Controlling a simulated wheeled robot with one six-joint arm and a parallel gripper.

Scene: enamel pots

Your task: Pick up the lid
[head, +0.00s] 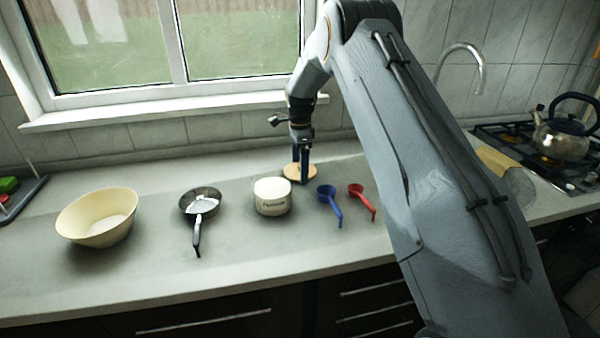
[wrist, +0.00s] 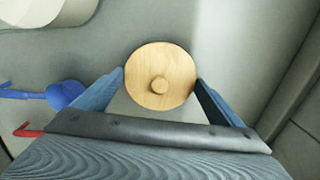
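The lid (head: 290,172) is a round, light wooden disc with a small knob, behind and right of the white enamel pot (head: 272,197). In the wrist view the lid (wrist: 178,88) faces me, with its knob near the middle. My gripper (head: 304,178) points down at the lid, and its fingers cover part of it in the head view. In the wrist view my gripper (wrist: 159,76) is open, with one blue finger at each side of the lid's rim. I cannot tell whether the fingers touch the rim.
A blue scoop (head: 328,192) and a red scoop (head: 358,191) lie to the right of the pot. A small black pan (head: 197,240) and a cream bowl (head: 84,222) stand to the left. A kettle (head: 562,137) is on the hob at far right. The window wall is behind.

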